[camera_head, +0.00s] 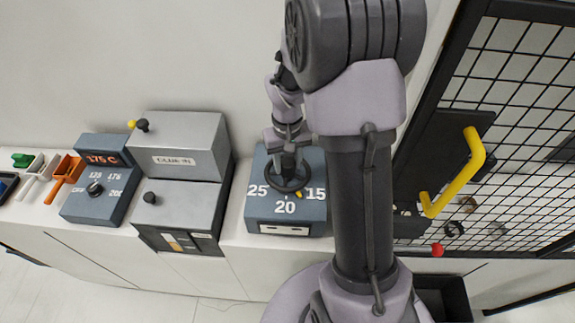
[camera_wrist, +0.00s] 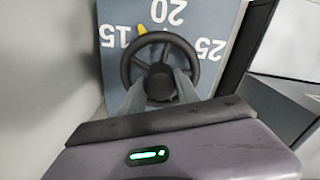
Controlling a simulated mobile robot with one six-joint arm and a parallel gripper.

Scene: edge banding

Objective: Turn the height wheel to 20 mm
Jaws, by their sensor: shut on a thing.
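The dark height wheel (camera_head: 286,190) sits on a blue-grey panel (camera_head: 259,166) marked 25, 20 and 15. A yellow pointer (camera_head: 298,194) at the wheel's rim points between 20 and 15. In the wrist view the wheel (camera_wrist: 160,37) shows as a spoked ring, and its yellow pointer (camera_wrist: 143,30) lies between 15 and 20, nearer 15. My gripper (camera_head: 288,168) is over the wheel, pointing down. In the wrist view my gripper's fingers (camera_wrist: 160,86) are on both sides of the dark hub, shut on it. The fingers partly hide the hub.
A grey glue box (camera_head: 190,140) stands left of the panel, with a temperature dial box (camera_head: 100,200) beyond it. A black mesh guard (camera_head: 520,80) with a yellow handle (camera_head: 460,183) stands on the right. A red knob (camera_head: 437,249) is below the handle.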

